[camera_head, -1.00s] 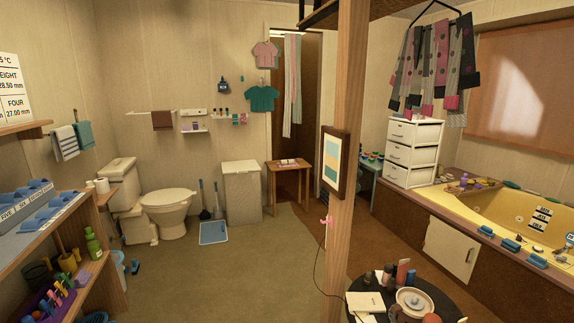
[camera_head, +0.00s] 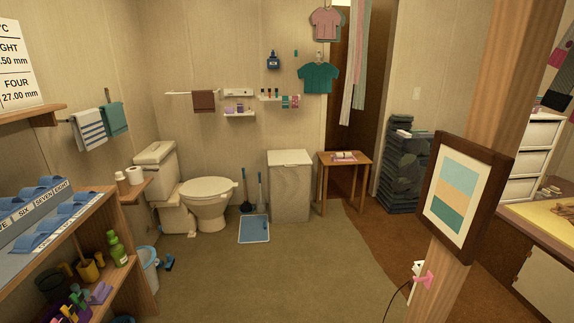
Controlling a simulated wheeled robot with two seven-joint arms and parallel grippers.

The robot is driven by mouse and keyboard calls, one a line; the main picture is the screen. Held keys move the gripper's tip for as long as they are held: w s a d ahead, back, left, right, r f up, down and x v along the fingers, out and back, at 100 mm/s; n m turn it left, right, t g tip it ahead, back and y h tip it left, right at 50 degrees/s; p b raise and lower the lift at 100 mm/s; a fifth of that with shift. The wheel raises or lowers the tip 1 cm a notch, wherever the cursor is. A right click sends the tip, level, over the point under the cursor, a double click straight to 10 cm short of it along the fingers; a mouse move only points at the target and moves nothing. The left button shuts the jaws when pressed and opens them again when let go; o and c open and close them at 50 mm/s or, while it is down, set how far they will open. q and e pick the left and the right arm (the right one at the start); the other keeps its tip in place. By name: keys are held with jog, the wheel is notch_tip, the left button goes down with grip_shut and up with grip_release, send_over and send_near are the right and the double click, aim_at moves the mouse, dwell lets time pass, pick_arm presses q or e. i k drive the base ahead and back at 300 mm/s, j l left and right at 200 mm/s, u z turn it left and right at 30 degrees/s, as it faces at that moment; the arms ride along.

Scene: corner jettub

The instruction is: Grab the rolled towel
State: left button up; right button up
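I cannot single out a rolled towel for certain. A small pale and pink item (camera_head: 345,156) lies on top of a small wooden table (camera_head: 331,183) by the doorway; it is too small to tell whether it is a rolled towel. Several blue rounded items (camera_head: 38,213) sit on the labelled shelf at the left; I cannot tell what they are. A striped towel (camera_head: 90,127), a teal towel (camera_head: 114,118) and a brown towel (camera_head: 204,102) hang flat from wall bars. Neither of my grippers is in view.
A wooden post with a framed picture (camera_head: 456,196) stands close at the right, with a cord beside it. A toilet (camera_head: 207,198), a hamper (camera_head: 289,186) and a blue tray (camera_head: 254,229) line the back. A dark stack (camera_head: 404,175) stands by the doorway. The middle floor is clear.

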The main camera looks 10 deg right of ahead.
aim_at(343, 155)
jog(key=i+z, duration=0.1)
jog(key=i, duration=0.4)
jog(key=i+z, duration=0.1)
jog(key=i, duration=0.35)
jog(key=i+z, duration=0.15)
jog(key=i, duration=0.35)
jog(key=i+j+z, duration=0.1)
jog(key=i, duration=0.4)
jog(key=i+j+z, duration=0.1)
jog(key=i+j, duration=0.15)
jog(key=i, duration=0.2)
jog(key=i+j+z, duration=0.1)
jog(key=i, duration=0.4)
jog(key=i+j+z, duration=0.1)
jog(key=i+j, duration=0.2)
jog(key=i, duration=0.15)
